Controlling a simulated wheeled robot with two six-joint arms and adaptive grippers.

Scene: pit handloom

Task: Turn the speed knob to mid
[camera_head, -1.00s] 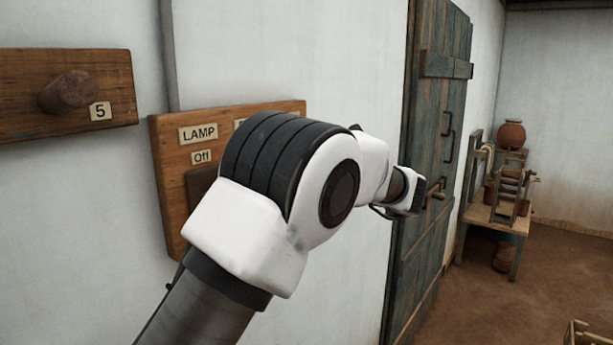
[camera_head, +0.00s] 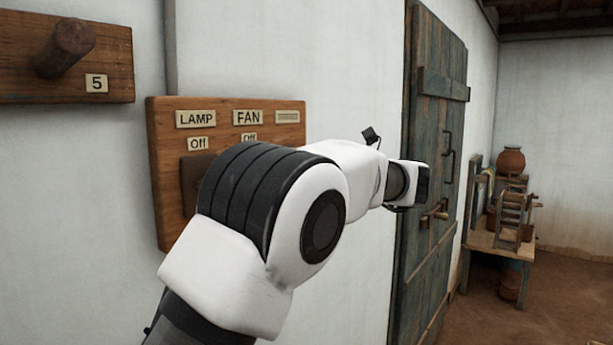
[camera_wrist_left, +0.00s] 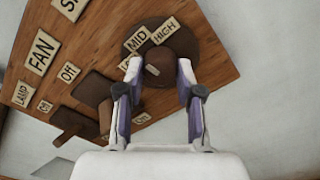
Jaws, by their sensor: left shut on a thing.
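The wooden switch board (camera_head: 165,225) is on the white wall; my left arm covers most of its lower right, and the speed knob is hidden in the head view. In the left wrist view the dark round speed knob (camera_wrist_left: 162,72) sits in front of a dark disc (camera_wrist_left: 198,42). The labels MID (camera_wrist_left: 137,41) and HIGH (camera_wrist_left: 165,32) stand beside it, with another label partly hidden behind a finger. My left gripper (camera_wrist_left: 160,74) is shut on the knob, one finger on each side. A small pale mark shows on the knob's face, left of its middle.
The board also has LAMP (camera_head: 196,119) and FAN (camera_head: 248,117) labels, with dark switch parts (camera_wrist_left: 93,88) close to my left finger. A peg board (camera_head: 110,60) marked 5 hangs at left. A wooden door (camera_head: 433,180) stands to the right.

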